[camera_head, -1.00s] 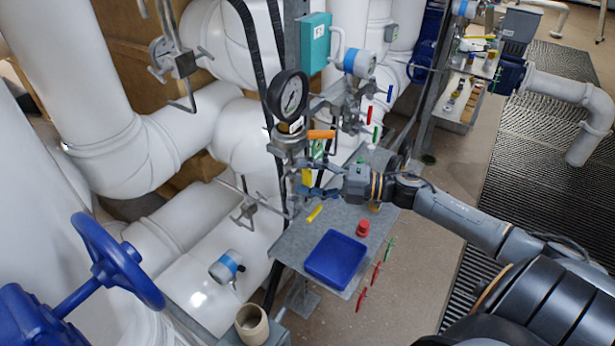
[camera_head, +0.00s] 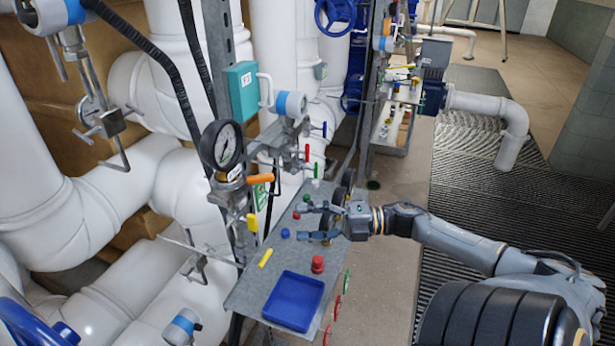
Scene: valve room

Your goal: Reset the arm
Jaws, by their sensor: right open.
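My right gripper (camera_head: 302,222) is open and empty. Its two fingers point left over the grey metal shelf (camera_head: 247,291), near its far part. The tips are apart from the yellow handle (camera_head: 252,222) and the orange handle (camera_head: 261,179) below the round gauge (camera_head: 221,146). My right arm (camera_head: 455,240) reaches in from the right, stretched out over the floor. My left gripper is not in view.
A blue tray (camera_head: 293,301), a red knob-like piece (camera_head: 317,264), a small blue piece (camera_head: 285,233) and a yellow piece (camera_head: 265,257) are on the shelf. White pipes (camera_head: 105,200) fill the left. Floor grating (camera_head: 465,185) lies open at right.

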